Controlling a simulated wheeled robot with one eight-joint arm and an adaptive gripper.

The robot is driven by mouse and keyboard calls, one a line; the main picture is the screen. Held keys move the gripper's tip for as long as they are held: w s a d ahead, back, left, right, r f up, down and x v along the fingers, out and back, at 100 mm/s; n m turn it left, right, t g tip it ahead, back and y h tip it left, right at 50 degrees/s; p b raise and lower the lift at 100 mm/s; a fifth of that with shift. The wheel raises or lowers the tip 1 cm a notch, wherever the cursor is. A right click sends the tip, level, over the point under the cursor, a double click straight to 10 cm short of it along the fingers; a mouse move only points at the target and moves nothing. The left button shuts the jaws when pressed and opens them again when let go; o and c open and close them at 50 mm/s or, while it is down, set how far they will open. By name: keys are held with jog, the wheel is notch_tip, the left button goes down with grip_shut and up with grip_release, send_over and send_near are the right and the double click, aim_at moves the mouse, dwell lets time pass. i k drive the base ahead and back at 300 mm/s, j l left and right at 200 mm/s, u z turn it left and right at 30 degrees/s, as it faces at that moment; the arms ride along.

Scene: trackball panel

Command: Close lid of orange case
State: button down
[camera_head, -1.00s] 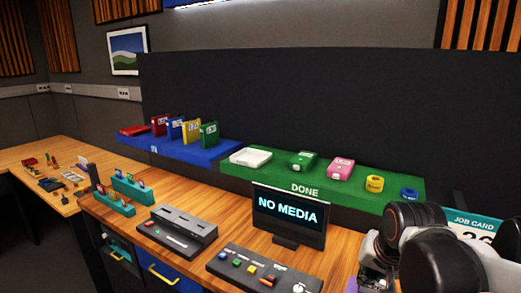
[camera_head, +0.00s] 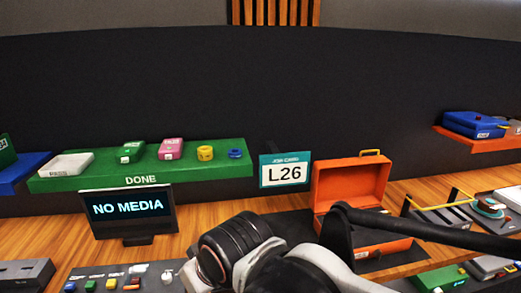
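The orange case (camera_head: 350,186) stands open on the wooden desk, right of centre in the head view. My arm's dark and white links fill the bottom centre, in front and to the left of the case. I cannot make out my gripper's fingers.
A job card reading L26 (camera_head: 285,171) stands left of the case. A monitor reading NO MEDIA (camera_head: 127,208) and a green DONE shelf (camera_head: 215,169) are farther left. A rack (camera_head: 440,215) and a device with a reel (camera_head: 489,207) stand close on the right.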

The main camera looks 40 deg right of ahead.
aim_at(359, 181)
jog(key=z, duration=2)
